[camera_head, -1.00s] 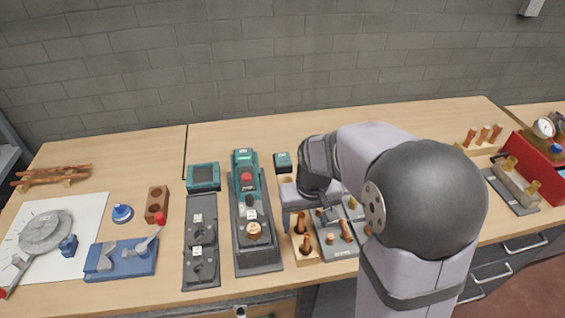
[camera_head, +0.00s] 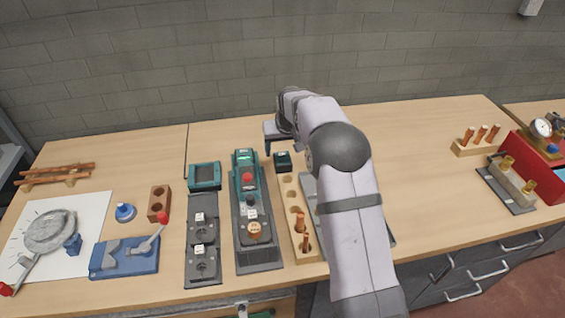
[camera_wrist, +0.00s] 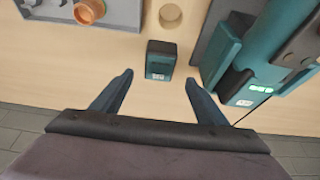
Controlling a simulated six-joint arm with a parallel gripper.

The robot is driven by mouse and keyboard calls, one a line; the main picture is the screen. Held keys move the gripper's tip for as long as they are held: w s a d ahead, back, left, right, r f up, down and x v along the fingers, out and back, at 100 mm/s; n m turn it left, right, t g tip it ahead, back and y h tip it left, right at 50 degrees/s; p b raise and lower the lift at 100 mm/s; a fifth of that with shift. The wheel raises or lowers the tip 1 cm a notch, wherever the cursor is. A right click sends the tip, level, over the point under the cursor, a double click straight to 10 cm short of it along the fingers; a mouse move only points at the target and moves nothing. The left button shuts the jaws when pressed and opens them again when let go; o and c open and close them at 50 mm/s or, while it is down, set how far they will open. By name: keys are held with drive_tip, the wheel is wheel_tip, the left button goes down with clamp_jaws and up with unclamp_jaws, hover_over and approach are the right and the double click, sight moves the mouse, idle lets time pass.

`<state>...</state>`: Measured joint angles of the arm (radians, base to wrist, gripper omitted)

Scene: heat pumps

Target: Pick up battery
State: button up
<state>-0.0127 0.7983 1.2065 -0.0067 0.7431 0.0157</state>
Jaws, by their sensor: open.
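The battery (camera_head: 283,162) is a small dark block with teal sides, standing on the wooden table right of the teal device. In the wrist view the battery (camera_wrist: 160,62) sits upright with a small white label, just beyond my fingertips and roughly centred between them. My gripper (camera_wrist: 158,80) is open and empty, with a finger to each side of the gap.
The teal tester (camera_head: 248,205) with a red button stands close to the left of the battery. A wooden holder (camera_head: 290,200) with copper pieces is in front. A teal frame (camera_head: 204,176) lies further left. The table behind and to the right is mostly clear.

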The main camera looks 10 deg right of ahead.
sight(282, 157)
drive_tip(key=shift+s+p+x, duration=0.1)
drive_tip(key=shift+p+x, duration=0.9)
drive_tip(key=shift+x, duration=0.8)
drive_tip(key=shift+s+p+x, duration=0.15)
drive_tip(key=shift+p+x, duration=0.8)
drive_tip(key=shift+x, duration=0.85)
drive_tip(key=shift+d+f, duration=0.1)
drive_tip(key=shift+c, duration=0.7)
drive_tip(key=c, duration=1.3)
wheel_tip(282, 157, up, 9)
drive_tip(key=b, duration=0.3)
drive_tip(key=shift+r+b, duration=0.3)
drive_tip(key=shift+r, duration=0.3)
